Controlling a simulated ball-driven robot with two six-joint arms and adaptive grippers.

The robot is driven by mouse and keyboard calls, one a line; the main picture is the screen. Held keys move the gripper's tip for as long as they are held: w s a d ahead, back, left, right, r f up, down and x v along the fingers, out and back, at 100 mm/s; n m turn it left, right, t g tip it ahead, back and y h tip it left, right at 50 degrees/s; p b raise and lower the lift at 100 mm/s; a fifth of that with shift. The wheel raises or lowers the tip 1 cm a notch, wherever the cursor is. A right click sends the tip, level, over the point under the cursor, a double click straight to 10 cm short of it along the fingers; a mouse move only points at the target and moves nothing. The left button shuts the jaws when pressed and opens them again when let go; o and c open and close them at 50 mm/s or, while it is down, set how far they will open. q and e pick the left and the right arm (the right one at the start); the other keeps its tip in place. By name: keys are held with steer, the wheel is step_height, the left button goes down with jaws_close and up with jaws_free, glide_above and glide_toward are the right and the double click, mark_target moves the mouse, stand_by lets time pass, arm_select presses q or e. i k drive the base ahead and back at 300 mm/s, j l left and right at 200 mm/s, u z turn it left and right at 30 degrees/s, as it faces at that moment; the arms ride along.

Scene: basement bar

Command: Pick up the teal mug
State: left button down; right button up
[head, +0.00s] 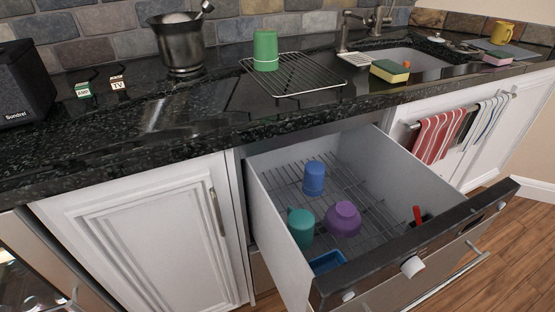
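The teal mug (301,226) sits in the open drawer (398,171), at the drawer's left side. Its handle points up and to the left, close to the drawer's left wall. A purple bowl or cup (343,219) stands just right of it, and a blue cup (314,178) stands behind it. Neither of my grippers shows in the head view.
A blue tray (327,262) lies in front of the teal mug, and a red-handled item (417,216) is at the drawer's front right. The drawer front (410,255) juts out from the counter. A green cup (265,50) stands on a wire rack (300,80) above.

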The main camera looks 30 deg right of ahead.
mark_target(301, 223)
steer(key=z, duration=1)
steer(key=k+j+z, duration=0.1)
steer(key=z, duration=0.25)
steer(key=k+z, duration=0.35)
steer(key=i+j, duration=0.05)
steer(key=i, duration=0.05)
